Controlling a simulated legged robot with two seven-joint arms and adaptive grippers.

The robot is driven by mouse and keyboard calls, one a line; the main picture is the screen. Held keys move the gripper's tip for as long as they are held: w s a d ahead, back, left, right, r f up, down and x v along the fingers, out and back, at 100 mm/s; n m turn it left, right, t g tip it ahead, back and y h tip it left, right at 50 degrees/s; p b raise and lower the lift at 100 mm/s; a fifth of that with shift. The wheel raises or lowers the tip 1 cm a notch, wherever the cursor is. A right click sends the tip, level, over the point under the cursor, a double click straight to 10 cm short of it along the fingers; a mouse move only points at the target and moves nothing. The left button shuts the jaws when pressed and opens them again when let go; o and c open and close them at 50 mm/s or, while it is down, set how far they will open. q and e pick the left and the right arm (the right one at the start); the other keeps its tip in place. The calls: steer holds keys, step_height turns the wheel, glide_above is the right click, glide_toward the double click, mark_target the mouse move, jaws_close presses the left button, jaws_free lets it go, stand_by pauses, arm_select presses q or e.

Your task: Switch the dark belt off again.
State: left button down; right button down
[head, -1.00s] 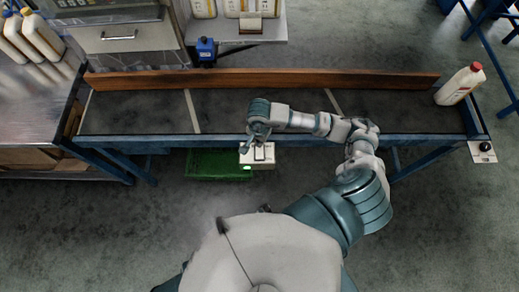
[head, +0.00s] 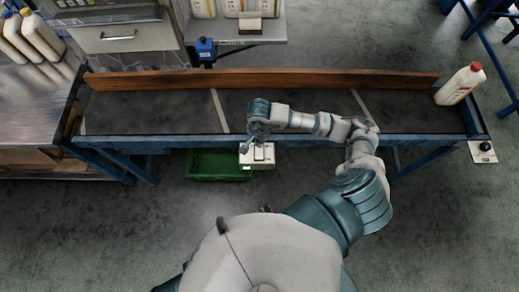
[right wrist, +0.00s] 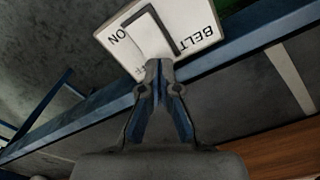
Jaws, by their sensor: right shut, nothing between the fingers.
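The dark belt (head: 290,105) runs across the head view, with pale cross stripes on it. Its white switch box (head: 264,157) hangs at the front rail, with a green light lit at its lower edge. In the right wrist view the switch plate (right wrist: 195,22) reads BELT and ON, and a finger partly hides the other label. The pale rocker (right wrist: 147,36) sits in a dark frame. My right gripper (head: 247,147) is shut and empty, its fingertips (right wrist: 159,64) at the rocker's lower end, by the partly hidden label. I cannot tell whether they touch. My left gripper is not in view.
A wooden rail (head: 260,78) lines the belt's far side. A white bottle (head: 460,84) with a red cap stands at the right end, near a black knob (head: 485,146) on a plate. A green crate (head: 212,166) is on the floor below the switch box.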

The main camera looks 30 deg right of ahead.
steer(key=shift+f+b, duration=1)
steer(key=shift+f, duration=0.2)
stand_by(0.4)
steer(key=shift+r+p, duration=2)
steer(key=shift+r, duration=1.6)
steer(key=shift+a, duration=0.1)
